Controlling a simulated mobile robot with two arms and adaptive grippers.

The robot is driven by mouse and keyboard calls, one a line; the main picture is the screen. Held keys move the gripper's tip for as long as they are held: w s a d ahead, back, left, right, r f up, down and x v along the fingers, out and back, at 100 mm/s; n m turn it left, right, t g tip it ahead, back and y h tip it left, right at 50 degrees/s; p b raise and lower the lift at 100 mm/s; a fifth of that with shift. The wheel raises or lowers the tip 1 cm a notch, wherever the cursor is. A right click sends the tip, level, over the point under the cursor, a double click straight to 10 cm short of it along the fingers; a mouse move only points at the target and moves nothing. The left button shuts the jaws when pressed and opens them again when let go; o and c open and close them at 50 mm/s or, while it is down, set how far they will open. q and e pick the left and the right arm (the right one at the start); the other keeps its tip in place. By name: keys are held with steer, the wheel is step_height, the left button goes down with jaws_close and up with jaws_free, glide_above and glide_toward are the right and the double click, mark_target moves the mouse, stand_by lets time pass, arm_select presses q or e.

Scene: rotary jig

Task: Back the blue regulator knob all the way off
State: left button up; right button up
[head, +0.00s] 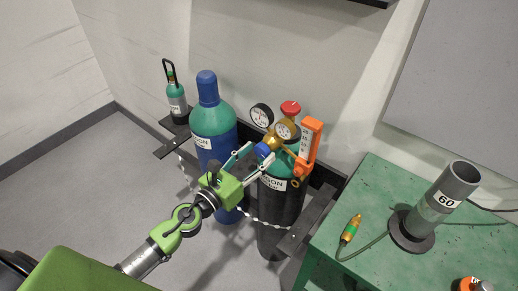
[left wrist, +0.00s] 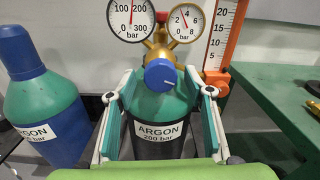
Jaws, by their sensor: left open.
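The blue regulator knob (head: 263,150) is on the front of the brass regulator (head: 272,141), above the argon cylinder (head: 284,205). In the left wrist view the left gripper (left wrist: 160,82) shows gaps between both fingers and the knob. The left gauge (left wrist: 132,15) reads roughly 150 bar; the right gauge (left wrist: 188,21) reads roughly 3 bar. My right gripper is not in view.
An orange scale holder (head: 309,145) stands close right of the regulator. A blue-capped argon cylinder (head: 211,120) is to the left. A red knob (head: 290,108) tops the cylinder valve. A green table (head: 375,210) with a grey tube (head: 445,190) is at right.

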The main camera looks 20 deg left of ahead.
arm_select(q)
steer(key=shift+w+d, duration=0.3)
steer(key=shift+w, duration=0.3)
steer(key=c, duration=1.1)
